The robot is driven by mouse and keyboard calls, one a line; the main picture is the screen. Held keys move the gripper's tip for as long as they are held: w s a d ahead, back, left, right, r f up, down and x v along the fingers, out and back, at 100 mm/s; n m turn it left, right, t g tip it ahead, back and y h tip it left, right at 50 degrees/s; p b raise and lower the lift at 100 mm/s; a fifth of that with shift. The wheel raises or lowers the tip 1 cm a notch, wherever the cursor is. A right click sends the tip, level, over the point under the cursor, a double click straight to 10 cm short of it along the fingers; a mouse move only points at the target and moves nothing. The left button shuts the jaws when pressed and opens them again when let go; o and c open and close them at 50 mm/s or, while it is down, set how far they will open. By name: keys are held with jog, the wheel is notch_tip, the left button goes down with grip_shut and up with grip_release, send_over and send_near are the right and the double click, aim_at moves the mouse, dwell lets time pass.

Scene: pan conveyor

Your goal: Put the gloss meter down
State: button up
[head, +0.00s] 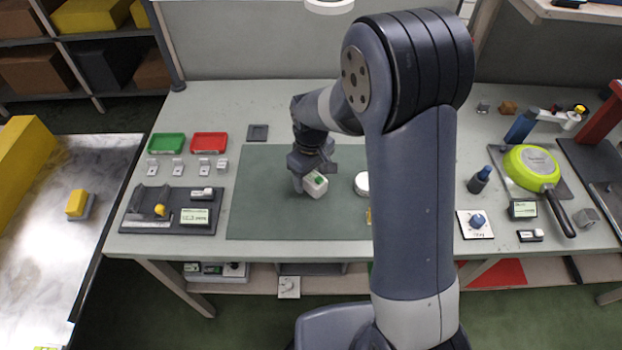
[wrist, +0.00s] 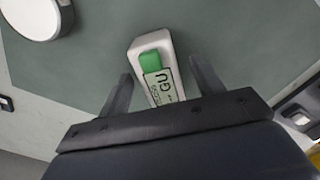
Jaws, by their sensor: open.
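The gloss meter is a small white box with a green patch and a display reading "GU". In the head view the gloss meter (head: 315,186) is at the green mat, just below my gripper (head: 308,178). In the wrist view the gloss meter (wrist: 154,68) lies between the two fingers of my gripper (wrist: 160,88), with a gap on each side. The fingers are open and apart from it. Its lower end is hidden behind the gripper body. It appears to rest on the green mat (head: 265,190).
A white round piece (head: 362,184) stands on the mat to the right, partly near my arm. Green (head: 167,143) and red (head: 209,142) trays sit at the back left. A dark gauge stand (head: 172,210) is left of the mat. The mat's left part is clear.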

jog(key=shift+f, duration=0.25)
jog(key=shift+c, duration=0.5)
jog(key=c, duration=1.3)
